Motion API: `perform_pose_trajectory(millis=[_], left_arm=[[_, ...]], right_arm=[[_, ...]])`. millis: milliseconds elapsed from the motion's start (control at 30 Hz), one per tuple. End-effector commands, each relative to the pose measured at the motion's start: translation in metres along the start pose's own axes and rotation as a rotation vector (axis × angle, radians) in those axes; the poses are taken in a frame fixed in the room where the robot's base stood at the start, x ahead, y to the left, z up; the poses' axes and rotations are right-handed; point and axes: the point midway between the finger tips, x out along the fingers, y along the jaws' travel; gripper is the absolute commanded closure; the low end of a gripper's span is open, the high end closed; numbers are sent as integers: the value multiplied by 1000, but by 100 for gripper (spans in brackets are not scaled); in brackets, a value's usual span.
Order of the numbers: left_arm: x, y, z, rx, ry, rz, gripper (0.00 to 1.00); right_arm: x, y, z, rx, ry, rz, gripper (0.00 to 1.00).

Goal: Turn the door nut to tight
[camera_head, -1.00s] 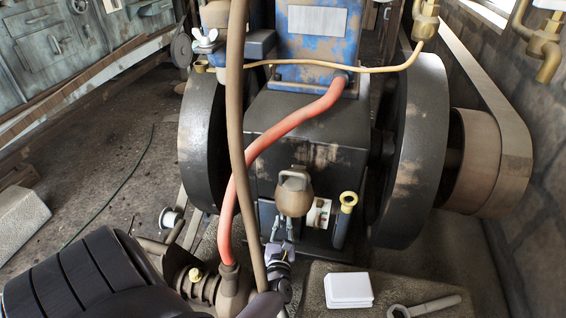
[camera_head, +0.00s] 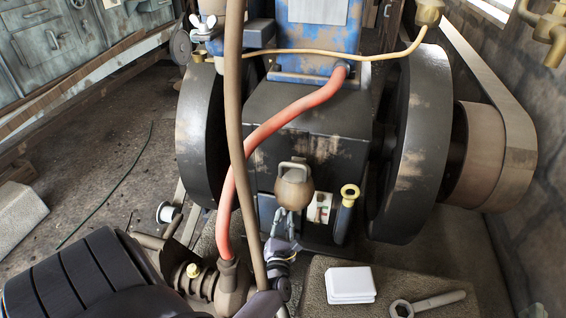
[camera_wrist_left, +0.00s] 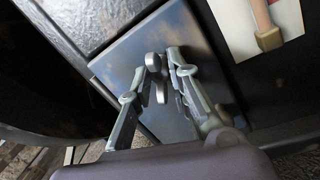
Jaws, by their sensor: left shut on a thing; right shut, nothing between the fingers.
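The door nut (camera_wrist_left: 159,78) is a small grey winged piece on a flat blue-grey door (camera_wrist_left: 205,45) in the left wrist view. My left gripper (camera_wrist_left: 163,70) is shut on the nut, with a finger on either side of it. In the head view my left gripper (camera_head: 286,222) is low in front of the black engine block, just under a brown weight-like part (camera_head: 294,188). The nut is hidden there by the fingers and that part. My right gripper cannot be made out; only an unclear dark sliver shows at the bottom right edge.
A red hose (camera_head: 290,122) and a brown hose (camera_head: 236,150) run down close beside my left gripper. Large flywheels (camera_head: 418,140) stand on both sides. A white block (camera_head: 350,284) and a wrench (camera_head: 430,303) lie on a slab at the lower right.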

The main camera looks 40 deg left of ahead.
Motion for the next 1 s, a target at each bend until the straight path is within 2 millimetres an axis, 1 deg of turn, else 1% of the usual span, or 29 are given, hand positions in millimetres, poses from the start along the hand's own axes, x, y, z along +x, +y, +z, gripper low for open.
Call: perform_pose_trajectory(millis=[33,333,667,767,867,1000], left_arm=[[-1,-1,0,0,1,-2,81],[0,-1,0,-1,1,-1,61],[-3,0,-1,-1,1,-1,61],[-13,0,-1,0,3,-2,61],[-31,-1,-2,-1,4,-3,61],[-62,-1,-2,-1,4,-4,61]], right_arm=[[0,0,0,0,0,0,100],[0,0,0,0,-1,0,100],[0,0,1,0,-4,1,100],[0,0,1,0,-4,1,100],[0,0,1,0,-4,1,100],[0,0,1,0,-3,0,100]])
